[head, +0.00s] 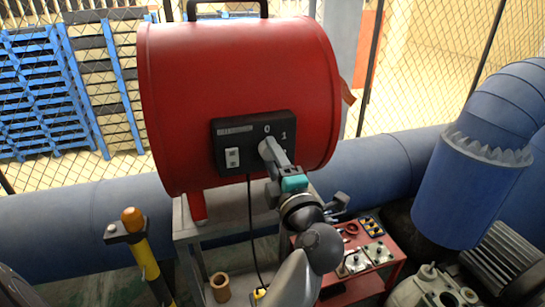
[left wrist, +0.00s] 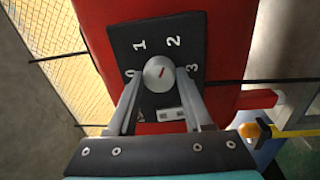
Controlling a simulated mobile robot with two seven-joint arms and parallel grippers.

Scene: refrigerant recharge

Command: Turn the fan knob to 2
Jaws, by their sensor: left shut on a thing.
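The fan is a large red drum (head: 240,90) on a stand, with a black control panel (head: 228,150) on its side. In the left wrist view the round grey knob (left wrist: 158,73) sits on the panel among the marks 0, 1, 2 and 3. Its red pointer line slants up and right, roughly toward the 2. My left gripper (head: 270,150) is shut on the knob, one finger on each side, and it also shows in the left wrist view (left wrist: 158,84). In the head view the gripper hides the knob and part of the dial. My right gripper is out of view.
A white switch (head: 232,157) and a black cable are on the panel. A yellow post with an orange top (head: 132,218) stands at left. Blue pipes (head: 90,215) run behind the fan.

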